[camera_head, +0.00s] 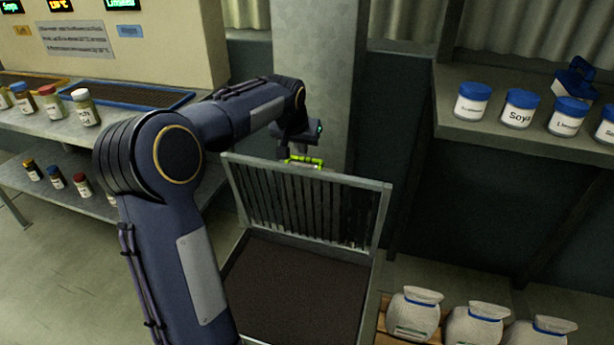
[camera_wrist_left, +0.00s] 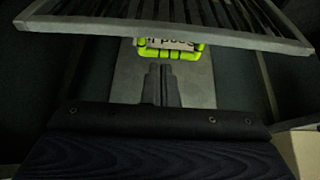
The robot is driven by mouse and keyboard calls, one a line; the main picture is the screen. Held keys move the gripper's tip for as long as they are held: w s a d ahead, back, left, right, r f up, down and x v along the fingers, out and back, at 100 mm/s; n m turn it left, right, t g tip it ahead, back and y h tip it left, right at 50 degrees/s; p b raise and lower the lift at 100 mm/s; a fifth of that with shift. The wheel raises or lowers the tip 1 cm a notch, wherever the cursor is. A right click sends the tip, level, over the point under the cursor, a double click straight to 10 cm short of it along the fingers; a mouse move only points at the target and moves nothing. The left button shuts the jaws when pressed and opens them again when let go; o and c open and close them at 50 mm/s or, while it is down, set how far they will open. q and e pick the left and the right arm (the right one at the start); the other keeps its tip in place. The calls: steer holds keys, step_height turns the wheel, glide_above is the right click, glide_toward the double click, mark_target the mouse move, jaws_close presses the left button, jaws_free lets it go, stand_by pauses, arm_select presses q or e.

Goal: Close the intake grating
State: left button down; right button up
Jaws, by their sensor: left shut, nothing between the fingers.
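The intake grating (camera_head: 350,180) is open, standing raised and tilted up above the intake box (camera_head: 373,290). The box holds a dark fill. My left gripper (camera_head: 297,153) is just behind the grating's top bar, near its middle. In the left wrist view its fingers (camera_wrist_left: 161,84) are shut and empty. They point toward a yellow-green-edged label (camera_wrist_left: 170,48) by the grating's bar (camera_wrist_left: 240,36); its text is only partly readable. The label's edge also shows in the head view (camera_head: 303,162). Whether the gripper touches the grating is unclear. My right gripper is not in view.
A grey pillar (camera_head: 318,60) stands close behind the grating. At left, a shelf (camera_head: 30,122) holds jars and trays. At right, a shelf (camera_head: 470,135) carries blue-lidded jars (camera_head: 520,107). White sacks (camera_head: 414,313) stand right of the intake.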

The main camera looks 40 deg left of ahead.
arm_select(q)
steer(key=b+x, duration=0.2)
steer(key=x, duration=0.8)
steer(key=shift+w+a+f, duration=0.1)
